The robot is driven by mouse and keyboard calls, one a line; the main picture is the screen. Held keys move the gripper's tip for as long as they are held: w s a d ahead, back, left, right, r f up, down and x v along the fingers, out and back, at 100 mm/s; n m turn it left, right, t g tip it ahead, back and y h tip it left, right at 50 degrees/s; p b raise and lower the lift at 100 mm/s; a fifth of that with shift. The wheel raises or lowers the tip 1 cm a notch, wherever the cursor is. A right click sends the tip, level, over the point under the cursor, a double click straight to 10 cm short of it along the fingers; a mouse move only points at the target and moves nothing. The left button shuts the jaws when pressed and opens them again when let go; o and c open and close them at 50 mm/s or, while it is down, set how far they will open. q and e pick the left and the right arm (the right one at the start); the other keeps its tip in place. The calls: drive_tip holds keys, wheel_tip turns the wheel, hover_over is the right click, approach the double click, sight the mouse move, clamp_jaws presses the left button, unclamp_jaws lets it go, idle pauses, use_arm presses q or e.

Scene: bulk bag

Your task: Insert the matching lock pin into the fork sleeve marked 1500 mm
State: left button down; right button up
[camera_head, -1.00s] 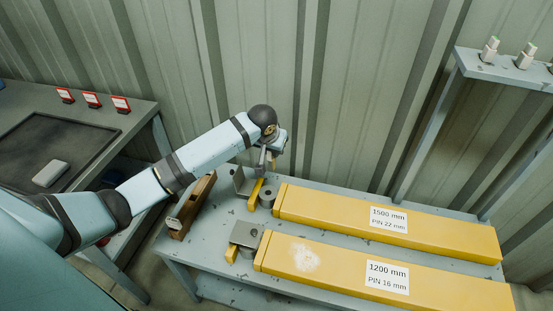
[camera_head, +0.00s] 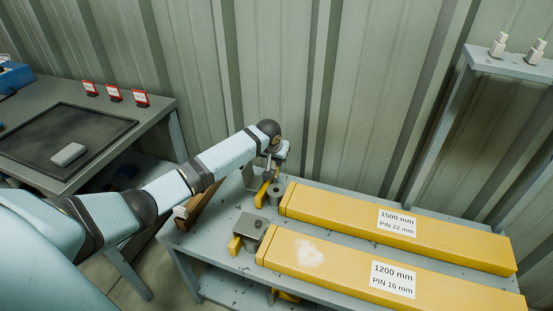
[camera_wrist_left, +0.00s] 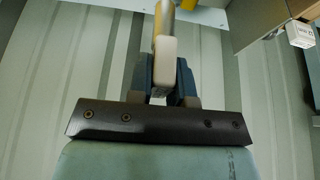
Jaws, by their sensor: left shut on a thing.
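The yellow fork sleeve marked 1500 mm, PIN 22 mm (camera_head: 340,212) lies on the grey bench, farther back than the yellow sleeve marked 1200 mm, PIN 16 mm (camera_head: 325,257). My left gripper (camera_head: 270,172) is low over the left end of the 1500 mm sleeve, near a grey metal cylinder (camera_head: 276,196) and a yellow piece (camera_head: 262,193). In the left wrist view my left gripper (camera_wrist_left: 166,80) is shut on a lock pin with a pale handle (camera_wrist_left: 166,58). The pin's far end is hidden, and I cannot tell whether it touches the sleeve. My right gripper is out of view.
A grey bracket (camera_head: 250,228) sits at the 1200 mm sleeve's left end. A brown wooden block (camera_head: 203,205) stands on the bench's left edge. A shelf (camera_head: 505,62) with pale-handled pieces is at upper right. A table with a dark mat (camera_head: 95,130) is left.

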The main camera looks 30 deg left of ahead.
sight(276, 177)
use_arm(q)
drive_tip(key=shift+r+p, duration=0.25)
drive_tip(key=shift+p, duration=0.4)
wheel_tip(276, 177, down, 4)
drive_tip(key=shift+r+b, duration=0.1)
drive_tip(key=shift+b, duration=0.6)
drive_tip(key=shift+f+b, duration=0.4)
drive_tip(key=shift+f, duration=0.8)
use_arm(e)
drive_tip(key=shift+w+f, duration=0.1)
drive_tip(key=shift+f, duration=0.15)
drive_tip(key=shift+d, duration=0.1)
use_arm(q)
drive_tip(key=shift+d+p, duration=0.1)
drive_tip(key=shift+p, duration=0.3)
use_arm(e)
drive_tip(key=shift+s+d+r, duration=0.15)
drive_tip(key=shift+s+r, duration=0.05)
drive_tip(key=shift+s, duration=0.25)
